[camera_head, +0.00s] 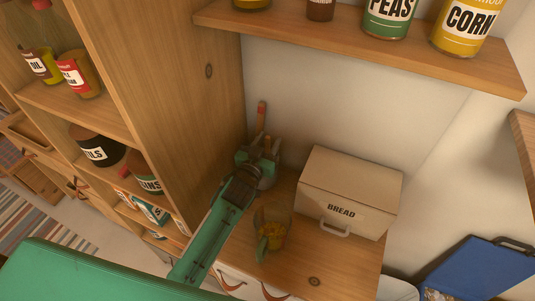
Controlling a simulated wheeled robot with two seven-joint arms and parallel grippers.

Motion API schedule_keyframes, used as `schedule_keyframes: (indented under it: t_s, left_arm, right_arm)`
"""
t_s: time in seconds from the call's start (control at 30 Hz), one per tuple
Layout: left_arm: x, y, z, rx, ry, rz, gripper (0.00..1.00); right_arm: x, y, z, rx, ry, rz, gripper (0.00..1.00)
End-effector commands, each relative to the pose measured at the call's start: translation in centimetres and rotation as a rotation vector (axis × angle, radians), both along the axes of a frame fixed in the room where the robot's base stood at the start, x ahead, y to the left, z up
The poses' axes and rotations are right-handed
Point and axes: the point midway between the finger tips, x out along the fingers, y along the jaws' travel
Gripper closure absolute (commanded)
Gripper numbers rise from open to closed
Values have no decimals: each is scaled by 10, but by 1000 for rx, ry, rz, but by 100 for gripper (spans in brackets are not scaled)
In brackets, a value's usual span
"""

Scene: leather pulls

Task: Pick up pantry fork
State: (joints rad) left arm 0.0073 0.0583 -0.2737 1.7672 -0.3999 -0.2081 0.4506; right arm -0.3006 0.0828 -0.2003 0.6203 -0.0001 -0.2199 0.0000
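My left gripper (264,147) reaches over the wooden counter, close to the side of the tall cabinet. A slim brown stick-like thing with an orange-red end (262,108) stands up just beyond its fingertips. It may be the handle of the pantry fork, but its lower part is hidden by the gripper, so I cannot tell. I also cannot tell whether the fingers are apart or closed on it. No fork tines show. My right gripper is not in view.
A cardboard-coloured bread box (350,190) stands right of the gripper. The tall wooden cabinet (190,75) borders the left; a shelf with cans (370,45) hangs above.

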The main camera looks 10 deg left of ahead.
Motion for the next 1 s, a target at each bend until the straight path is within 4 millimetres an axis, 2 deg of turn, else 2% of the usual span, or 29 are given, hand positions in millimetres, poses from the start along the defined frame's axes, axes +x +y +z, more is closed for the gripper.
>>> schedule_keyframes:
  t_s: [0.13,0.17,0.33,0.37,0.77,0.87,1.0]
  left_arm:
    - [0,0,-1,0,0,0,60]
    - [0,0,-1,0,0,0,64]
    - [0,0,0,0,0,0,97]
    - [0,0,0,0,0,0,100]
    - [0,1,4,0,-1,1,100]
    - [0,1,11,0,-3,1,100]
    - [-1,0,32,1,-5,-2,100]
  right_arm:
    - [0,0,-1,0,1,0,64]
    - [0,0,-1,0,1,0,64]
    - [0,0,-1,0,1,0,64]
    - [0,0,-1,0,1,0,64]
    - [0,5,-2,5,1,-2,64]
    - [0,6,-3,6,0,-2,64]
    - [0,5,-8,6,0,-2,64]
